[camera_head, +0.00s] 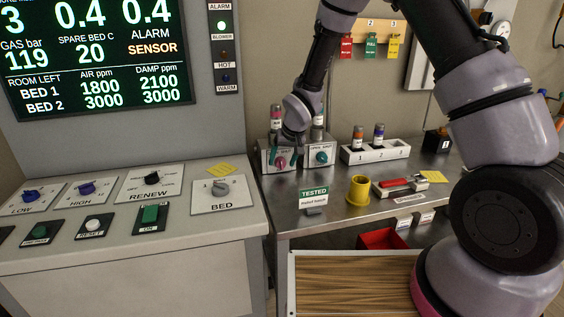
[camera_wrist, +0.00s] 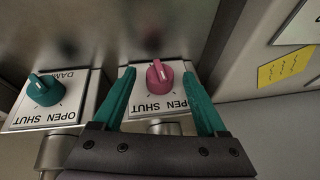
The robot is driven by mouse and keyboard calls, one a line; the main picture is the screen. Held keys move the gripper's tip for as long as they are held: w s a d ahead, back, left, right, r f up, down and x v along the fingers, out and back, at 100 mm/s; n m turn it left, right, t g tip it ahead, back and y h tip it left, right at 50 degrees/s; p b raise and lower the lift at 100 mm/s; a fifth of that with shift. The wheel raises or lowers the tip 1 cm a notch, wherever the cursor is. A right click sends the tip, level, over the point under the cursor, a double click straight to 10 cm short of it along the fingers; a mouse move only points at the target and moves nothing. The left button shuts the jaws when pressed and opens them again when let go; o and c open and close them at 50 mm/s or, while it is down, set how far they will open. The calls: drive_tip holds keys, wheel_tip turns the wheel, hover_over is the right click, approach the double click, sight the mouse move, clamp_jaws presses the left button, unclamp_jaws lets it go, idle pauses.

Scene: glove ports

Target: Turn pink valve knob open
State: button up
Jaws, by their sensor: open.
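The pink valve knob (camera_wrist: 160,74) sits on a white plate marked OPEN and SHUT in the wrist view, where the lettering is upside down. In the head view the pink knob (camera_head: 281,162) is on the front of a metal valve box (camera_head: 267,153), partly behind my gripper. My gripper (camera_wrist: 160,92) is open, with one teal finger on each side of the pink knob. I cannot tell whether either finger touches it. A teal knob (camera_wrist: 45,90) on a similar plate is to the left in the wrist view; it also shows in the head view (camera_head: 321,157), right of the pink one.
A grey control console (camera_head: 130,220) with knobs and buttons stands at left. A yellow note (camera_wrist: 285,67) is right in the wrist view.

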drive_tip(key=shift+w+a+f, duration=0.15)
drive_tip(key=shift+f, duration=0.3)
drive_tip(key=shift+c, duration=0.3)
clamp_jaws()
drive_tip(key=shift+a+h, duration=0.1)
drive_tip(key=shift+h, duration=0.2)
drive_tip(key=shift+a+n+t+h, duration=0.15)
drive_tip(key=shift+n+t+h, duration=0.2)
drive_tip(key=shift+h, duration=0.35)
drive_tip(key=shift+a+n+t+h, duration=0.15)
drive_tip(key=shift+t+h, duration=0.25)
drive_tip(key=shift+h, duration=0.7)
drive_tip(key=shift+n+t+h, duration=0.2)
drive_tip(key=shift+t+h, duration=0.15)
drive_tip(key=shift+h, duration=0.75)
